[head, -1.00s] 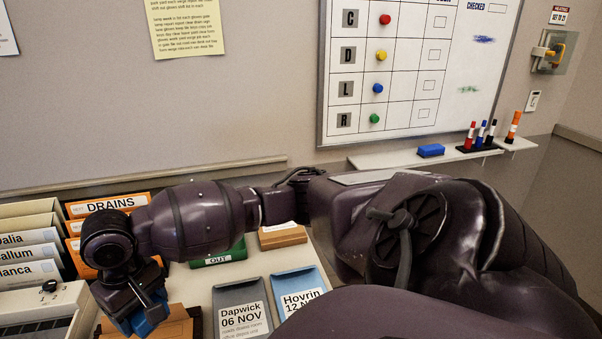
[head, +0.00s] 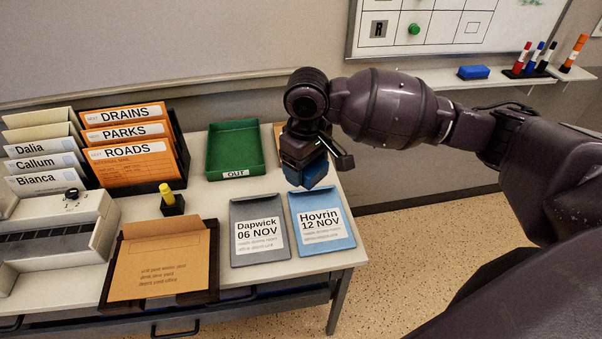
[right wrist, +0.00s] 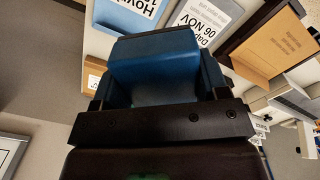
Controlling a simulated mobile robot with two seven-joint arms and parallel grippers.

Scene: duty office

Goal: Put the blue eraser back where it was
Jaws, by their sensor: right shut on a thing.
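My right gripper (head: 312,182) is shut on a blue block that looks like the blue eraser (head: 316,172). In the right wrist view the held eraser (right wrist: 155,68) fills the space between the dark fingers. In the head view the gripper shows above the far end of the blue Hovrin tray (head: 322,220), near the desk's right edge; the exact height is hard to tell. A second, similar blue block (head: 473,72) lies on the ledge under the whiteboard (head: 440,48), left of the marker pens (head: 540,58). My left gripper is not in view.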

